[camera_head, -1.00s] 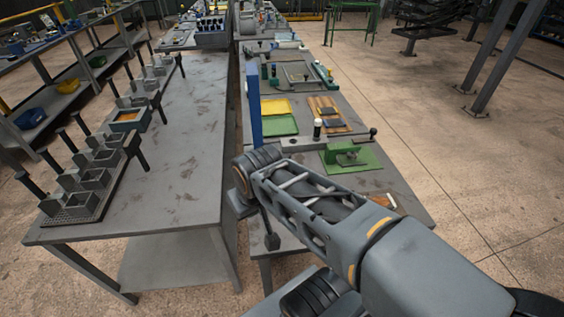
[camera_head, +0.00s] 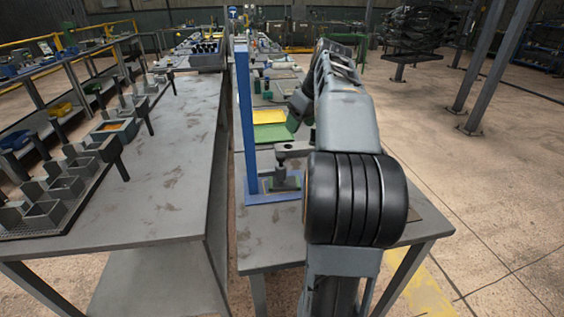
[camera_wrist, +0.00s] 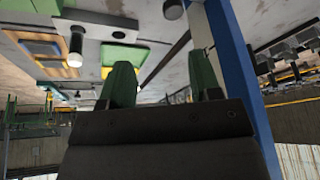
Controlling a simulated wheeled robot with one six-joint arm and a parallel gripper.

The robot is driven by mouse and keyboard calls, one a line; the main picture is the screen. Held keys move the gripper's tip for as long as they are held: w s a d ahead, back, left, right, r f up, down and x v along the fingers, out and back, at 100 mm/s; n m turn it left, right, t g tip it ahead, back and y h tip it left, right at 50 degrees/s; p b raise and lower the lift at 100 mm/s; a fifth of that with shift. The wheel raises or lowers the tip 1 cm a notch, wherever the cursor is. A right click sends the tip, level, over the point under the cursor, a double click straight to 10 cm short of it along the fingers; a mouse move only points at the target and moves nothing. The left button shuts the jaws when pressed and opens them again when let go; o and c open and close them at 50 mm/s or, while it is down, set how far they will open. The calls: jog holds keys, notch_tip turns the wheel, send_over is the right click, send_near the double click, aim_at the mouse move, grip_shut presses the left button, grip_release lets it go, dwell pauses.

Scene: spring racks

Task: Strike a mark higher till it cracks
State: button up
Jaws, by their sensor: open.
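A tall blue post (camera_head: 245,120) stands on a blue base (camera_head: 268,198) at the near end of the right table. A grey block with a dark knob (camera_head: 281,156) stands on that base beside the post. The post fills the right of the wrist view (camera_wrist: 235,75), with a pale strip along its side. My gripper (camera_wrist: 163,78) shows two green fingers apart with nothing between them, left of the post in that view. In the head view my arm reaches over the table, and the fingers are hard to make out. Any workpiece or crack cannot be seen.
Yellow (camera_head: 269,116) and green (camera_head: 271,133) mats lie behind the post. A black handle with a white tip (camera_wrist: 75,45) shows in the wrist view. The left table (camera_head: 165,190) carries a rack of grey holders (camera_head: 65,187); its middle is clear.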

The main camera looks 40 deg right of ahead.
aim_at(281, 155)
jog(key=w+a+f+b, duration=0.1)
jog(key=f, duration=0.2)
jog(key=w+a+f+n+b, duration=0.1)
jog(key=w+f, duration=0.1)
jog(key=f, duration=0.2)
jog(key=w+a+f+n, duration=0.1)
jog(key=f, duration=0.3)
jog(key=shift+w+f+b, duration=0.2)
jog(key=shift+b, duration=0.2)
jog(key=shift+c, duration=0.4)
jog(key=shift+r, duration=0.1)
grip_shut()
